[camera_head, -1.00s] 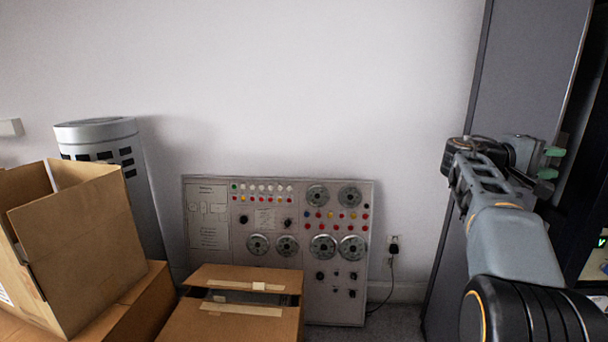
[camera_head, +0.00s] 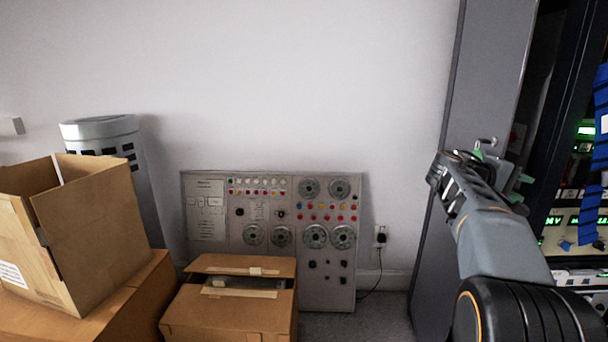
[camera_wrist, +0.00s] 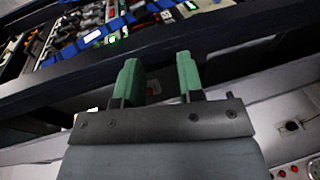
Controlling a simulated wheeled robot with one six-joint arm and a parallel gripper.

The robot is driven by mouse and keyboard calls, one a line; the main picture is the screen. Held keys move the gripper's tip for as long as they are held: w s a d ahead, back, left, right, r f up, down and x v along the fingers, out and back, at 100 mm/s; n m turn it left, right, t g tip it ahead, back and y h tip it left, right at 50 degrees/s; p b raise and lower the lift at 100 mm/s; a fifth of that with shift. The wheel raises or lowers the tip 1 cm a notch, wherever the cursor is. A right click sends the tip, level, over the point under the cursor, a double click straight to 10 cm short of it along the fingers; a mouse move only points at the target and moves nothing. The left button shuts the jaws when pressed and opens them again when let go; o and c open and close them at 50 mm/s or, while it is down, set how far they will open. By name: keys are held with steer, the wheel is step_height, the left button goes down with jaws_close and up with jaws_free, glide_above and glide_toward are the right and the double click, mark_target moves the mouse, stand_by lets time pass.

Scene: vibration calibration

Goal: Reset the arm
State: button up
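My arm rises at the right of the head view, with my gripper (camera_head: 500,170) at its far end beside the grey cabinet. In the wrist view, the two green fingertips of my gripper (camera_wrist: 160,78) stand apart with a clear gap between them. Nothing is held between them. Beyond the fingers in the wrist view is the dark frame of a rack (camera_wrist: 60,85).
A grey cabinet (camera_head: 480,80) and an instrument rack (camera_head: 575,190) with green displays and blue cables stand at the right. A control panel (camera_head: 330,270) leans at the wall. Cardboard boxes (camera_head: 95,235) (camera_head: 230,315) and a grey cylinder (camera_head: 100,130) are at the left.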

steer(key=s+a+f+t+y+p, duration=0.25)
steer(key=a+f+y+p, duration=0.35)
steer(key=a+f+y, duration=0.35)
steer(key=s+a+r+y+p, duration=0.2)
steer(key=s+a+p, duration=0.5)
steer(key=a, duration=0.4)
steer(key=s+a+r+t+y+p, duration=0.1)
steer(key=s+a+r+y+p, duration=0.2)
steer(key=s+a+p, duration=0.5)
steer(key=a+y+p, duration=0.1)
steer(key=a, duration=0.3)
steer(key=shift+r+n+p, duration=0.25)
steer(key=shift+n+p, duration=0.05)
steer(key=shift+p, duration=0.05)
steer(key=shift+o, duration=0.5)
